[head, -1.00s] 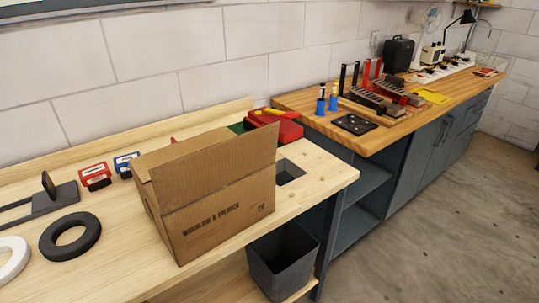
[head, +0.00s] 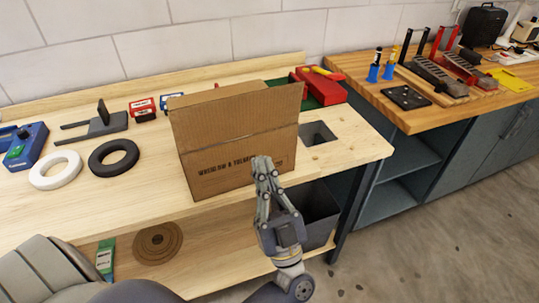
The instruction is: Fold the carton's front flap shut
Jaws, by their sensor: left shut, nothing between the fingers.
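The brown cardboard carton (head: 220,172) stands on the light wooden bench, with printed lettering on its front wall. Its front flap (head: 236,115) is up, rising above the fold line and flaring a little past the right side. My right gripper is not in view.
A square hole (head: 318,133) in the bench lies right of the carton, above a dark bin (head: 318,212). A black ring (head: 113,158) and a white ring (head: 55,170) lie to the left. A red case (head: 322,86) is behind at right.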

